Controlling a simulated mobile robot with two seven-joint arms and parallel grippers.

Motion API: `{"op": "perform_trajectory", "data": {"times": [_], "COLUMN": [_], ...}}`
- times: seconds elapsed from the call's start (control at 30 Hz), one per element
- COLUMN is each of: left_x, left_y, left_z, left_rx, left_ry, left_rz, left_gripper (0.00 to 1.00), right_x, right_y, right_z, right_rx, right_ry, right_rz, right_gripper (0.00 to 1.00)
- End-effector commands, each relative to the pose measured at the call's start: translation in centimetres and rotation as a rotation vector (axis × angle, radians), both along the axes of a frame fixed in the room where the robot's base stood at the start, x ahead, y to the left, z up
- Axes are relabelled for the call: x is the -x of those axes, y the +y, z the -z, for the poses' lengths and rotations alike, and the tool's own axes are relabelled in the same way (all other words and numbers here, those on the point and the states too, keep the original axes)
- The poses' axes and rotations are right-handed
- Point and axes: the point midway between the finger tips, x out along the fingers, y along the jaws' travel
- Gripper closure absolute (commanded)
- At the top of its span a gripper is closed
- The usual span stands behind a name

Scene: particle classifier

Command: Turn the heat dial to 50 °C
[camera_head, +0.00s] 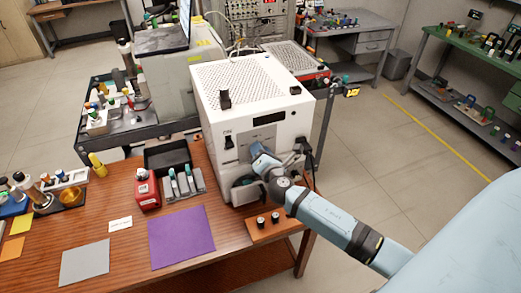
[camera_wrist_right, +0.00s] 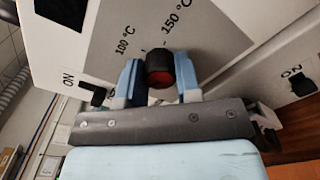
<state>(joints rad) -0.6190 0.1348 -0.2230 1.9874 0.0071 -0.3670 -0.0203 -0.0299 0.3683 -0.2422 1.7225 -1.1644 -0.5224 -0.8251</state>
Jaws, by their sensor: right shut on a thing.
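The heat dial (camera_wrist_right: 160,66) is a dark round knob with a red part, on the grey panel (camera_wrist_right: 112,28) of the white machine (camera_head: 243,88). Printed marks for 100 °C and 150 °C show beside it in the right wrist view; no 50 °C mark is visible there. My right gripper (camera_wrist_right: 160,82) has its two blue fingers on either side of the knob and is shut on it. In the head view, my right gripper (camera_head: 259,152) is against the machine's front and hides the dial. Where the dial's pointer stands I cannot tell. My left gripper is not in view.
An ON switch (camera_head: 229,142) is left of the panel in the head view.

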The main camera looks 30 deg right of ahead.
Motion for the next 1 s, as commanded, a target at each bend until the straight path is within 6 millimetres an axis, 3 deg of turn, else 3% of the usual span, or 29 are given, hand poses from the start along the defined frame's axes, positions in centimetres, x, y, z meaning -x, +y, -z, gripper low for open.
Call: {"op": "perform_trajectory", "data": {"times": [0.37,0.4,0.5,0.8,1.0], "left_x": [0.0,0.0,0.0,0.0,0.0], "left_y": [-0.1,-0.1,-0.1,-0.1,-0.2], "left_z": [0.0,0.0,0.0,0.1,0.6], "left_rx": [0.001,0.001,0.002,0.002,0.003], "left_ry": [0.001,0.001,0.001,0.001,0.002], "left_rz": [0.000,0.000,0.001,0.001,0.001], "left_gripper": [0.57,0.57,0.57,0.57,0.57], "right_x": [0.0,0.0,0.0,0.3,3.0], "right_y": [0.0,0.0,0.0,0.1,0.7], "right_z": [0.0,0.0,0.0,0.1,0.3], "right_rx": [0.005,0.005,0.005,0.004,0.001], "right_ry": [0.001,0.001,0.001,0.002,0.003], "right_rz": [0.000,0.000,0.000,0.000,-0.001], "right_gripper": [0.92,0.59,0.43,0.43,0.43]}}
